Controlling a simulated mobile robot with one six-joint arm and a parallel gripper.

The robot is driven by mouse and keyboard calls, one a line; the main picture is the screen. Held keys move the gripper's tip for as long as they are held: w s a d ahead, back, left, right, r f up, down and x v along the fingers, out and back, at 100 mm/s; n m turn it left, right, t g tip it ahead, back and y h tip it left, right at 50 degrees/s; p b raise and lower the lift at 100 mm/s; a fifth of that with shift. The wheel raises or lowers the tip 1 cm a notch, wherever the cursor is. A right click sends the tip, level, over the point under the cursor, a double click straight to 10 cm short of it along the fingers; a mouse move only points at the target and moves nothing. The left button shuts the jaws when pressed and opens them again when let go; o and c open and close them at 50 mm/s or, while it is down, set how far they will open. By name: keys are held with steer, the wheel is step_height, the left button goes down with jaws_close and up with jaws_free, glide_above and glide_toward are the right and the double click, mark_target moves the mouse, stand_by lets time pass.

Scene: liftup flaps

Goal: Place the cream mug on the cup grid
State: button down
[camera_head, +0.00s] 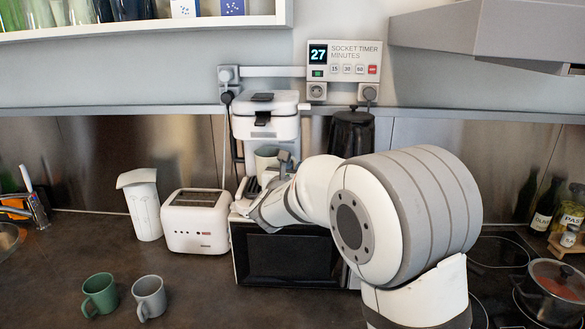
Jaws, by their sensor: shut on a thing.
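The cream mug (266,160) is at the front of the white coffee machine (265,125), under its upper part. My gripper (281,165) reaches in from the right and is shut on the mug. The gripper and my arm hide the mug's right side and much of the machine's lower part. The cup grid cannot be made out behind them, so I cannot tell whether the mug touches it.
A black-fronted box (290,257) stands below my gripper. A white toaster (195,220) and a white jug (143,205) stand left. A green mug (100,294) and a grey mug (149,297) stand at front left. A pot (556,285) sits right.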

steer(key=shift+f, duration=0.15)
steer(key=c, duration=1.5)
jaws_free()
